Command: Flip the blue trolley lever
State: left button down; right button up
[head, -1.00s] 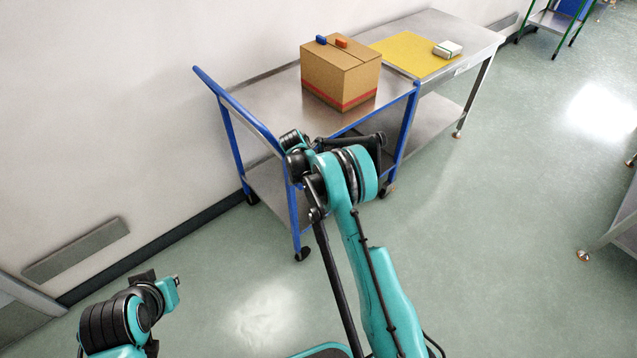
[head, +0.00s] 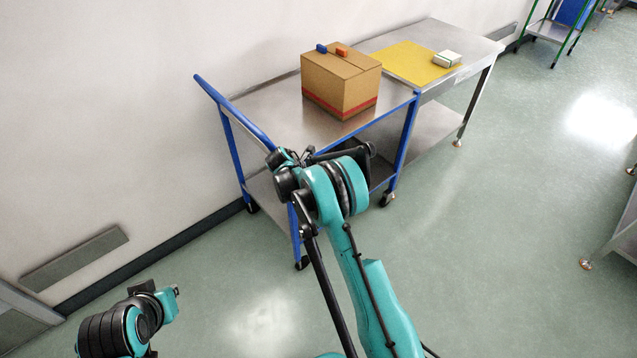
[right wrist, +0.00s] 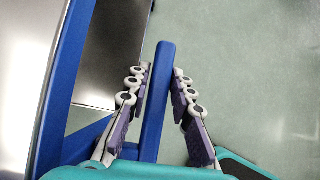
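The trolley (head: 265,105) has a blue frame and steel top and stands against the wall. Its blue handle rail (head: 232,110) slopes toward me. My right gripper is mostly hidden behind its own arm at the rail's near end in the head view. In the right wrist view my right gripper (right wrist: 161,71) is open, its purple-padded fingers on either side of a narrow blue bar (right wrist: 156,100) with a squared free end, likely the lever. Contact between pads and bar is unclear. My left gripper (head: 174,290) is low at the left, away from everything; its fingers are too small to read.
The wall is close behind; floor (head: 450,250) to the right is clear.

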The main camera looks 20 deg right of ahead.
jog(key=shift+o, duration=1)
jog(key=v, duration=1.2)
jog(key=shift+r, duration=0.1)
jog(key=s+r+m+t+y, duration=0.2)
jog(key=s+r+m+y, duration=0.2)
jog(key=s+r+m, duration=0.75)
jog(key=s+a+r+m+t+y, duration=0.1)
jog(key=s+m, duration=0.9)
jog(key=s, duration=1.2)
jog(key=shift+a+t+y, duration=0.8)
jog(key=shift+a+y, duration=0.2)
